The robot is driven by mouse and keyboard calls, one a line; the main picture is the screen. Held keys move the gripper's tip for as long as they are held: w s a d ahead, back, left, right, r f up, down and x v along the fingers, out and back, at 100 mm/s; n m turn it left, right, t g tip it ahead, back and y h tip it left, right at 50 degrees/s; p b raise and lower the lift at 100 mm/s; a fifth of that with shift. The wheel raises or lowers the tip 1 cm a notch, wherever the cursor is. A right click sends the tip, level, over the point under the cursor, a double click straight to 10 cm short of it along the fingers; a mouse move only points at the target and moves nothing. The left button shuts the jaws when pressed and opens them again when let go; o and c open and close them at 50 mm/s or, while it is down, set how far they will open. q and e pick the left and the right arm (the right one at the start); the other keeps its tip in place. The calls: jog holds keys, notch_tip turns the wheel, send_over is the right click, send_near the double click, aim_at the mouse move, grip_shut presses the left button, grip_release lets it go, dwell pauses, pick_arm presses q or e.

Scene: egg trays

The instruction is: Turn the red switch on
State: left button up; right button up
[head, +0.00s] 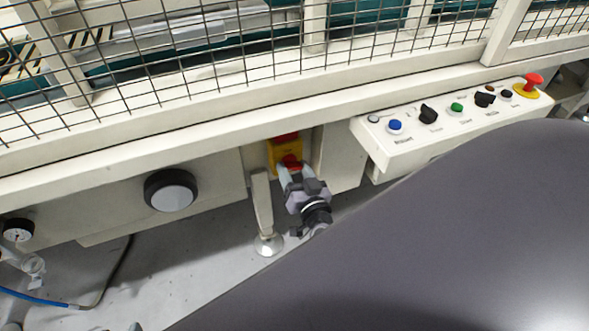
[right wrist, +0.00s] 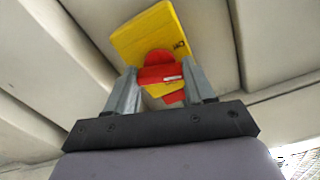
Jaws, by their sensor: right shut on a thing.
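The red switch (right wrist: 160,73) is a red rotary knob on a yellow plate (right wrist: 148,33), fixed to the cream machine panel. In the head view the red knob (head: 291,161) and yellow plate (head: 273,154) show below the long rail, partly covered by my gripper. My right gripper (head: 290,172) reaches up to it from below. In the right wrist view its two grey fingers (right wrist: 161,80) stand on either side of the red knob and are shut on it. A white mark shows on the knob's front. The left gripper cannot be made out.
A control box (head: 385,150) with several buttons and a red emergency stop (head: 533,80) juts out to the right. A machine leg (head: 262,205) stands just left of my right gripper. A round black-rimmed dial (head: 171,191) is further left. Wire mesh (head: 190,50) runs above.

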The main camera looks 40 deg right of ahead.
jog(key=m, duration=0.3)
jog(key=shift+m, duration=0.4)
jog(key=m, duration=0.3)
jog(key=shift+m, duration=0.3)
jog(key=shift+m+b, duration=0.3)
jog(key=shift+m, duration=0.6)
jog(key=m, duration=0.3)
jog(key=shift+b, duration=0.3)
jog(key=shift+m, duration=0.8)
pick_arm(q)
jog(key=shift+w+d+r, duration=0.15)
jog(key=shift+d+r, duration=0.1)
jog(key=shift+d, duration=0.1)
jog(key=shift+d+r, duration=0.1)
pick_arm(e)
jog(key=shift+m, duration=0.5)
